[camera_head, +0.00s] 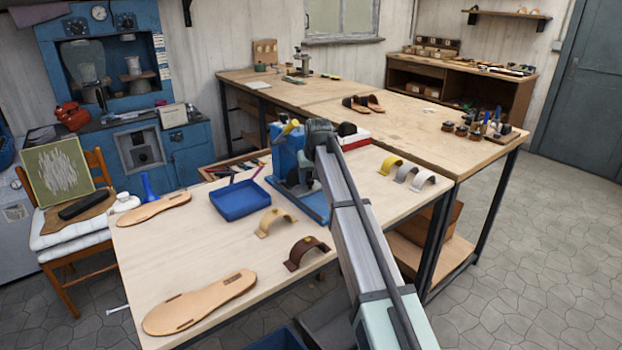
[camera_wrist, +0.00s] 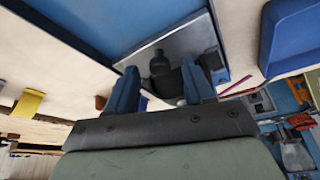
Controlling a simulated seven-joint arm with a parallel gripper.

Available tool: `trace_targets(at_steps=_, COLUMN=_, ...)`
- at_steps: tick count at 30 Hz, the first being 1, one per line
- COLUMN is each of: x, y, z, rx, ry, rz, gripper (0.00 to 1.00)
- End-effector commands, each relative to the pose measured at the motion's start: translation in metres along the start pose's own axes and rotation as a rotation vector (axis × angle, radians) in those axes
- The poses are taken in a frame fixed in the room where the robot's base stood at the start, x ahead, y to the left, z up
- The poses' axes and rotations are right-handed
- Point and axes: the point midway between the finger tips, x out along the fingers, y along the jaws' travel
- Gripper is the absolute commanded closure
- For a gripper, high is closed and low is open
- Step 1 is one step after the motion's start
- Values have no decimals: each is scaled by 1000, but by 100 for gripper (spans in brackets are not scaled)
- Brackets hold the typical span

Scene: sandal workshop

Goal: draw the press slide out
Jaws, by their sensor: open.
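The blue press (camera_head: 285,155) stands on the near workbench, partly hidden behind my arm. In the wrist view its blue body (camera_wrist: 125,22) fills the top, with a grey metal plate (camera_wrist: 200,42), apparently the slide, below it. A dark knob (camera_wrist: 159,62) sits on the plate. My gripper (camera_wrist: 161,72) is open, its two blue fingers pointing at the plate, one on each side of the knob as seen here. I cannot tell whether they touch the knob. In the head view the fingertips are hidden at the press.
A blue tray (camera_head: 240,200) sits left of the press. Tan (camera_head: 272,221) and brown (camera_head: 306,251) straps and sole pieces (camera_head: 200,303) lie in front. The bench's front left has bare room.

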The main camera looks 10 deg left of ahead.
Motion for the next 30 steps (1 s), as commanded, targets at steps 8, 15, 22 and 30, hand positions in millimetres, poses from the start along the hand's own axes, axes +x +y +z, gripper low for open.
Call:
trace_targets(at_steps=8, x=7, y=0, z=0, rx=0, ry=2, rz=1, gripper=48)
trace_targets(at_steps=15, x=7, y=0, z=0, rx=0, ry=1, rz=1, gripper=63)
trace_targets(at_steps=22, x=7, y=0, z=0, rx=0, ry=1, rz=1, gripper=85)
trace_targets(at_steps=30, x=7, y=0, z=0, rx=0, ry=1, rz=1, gripper=100)
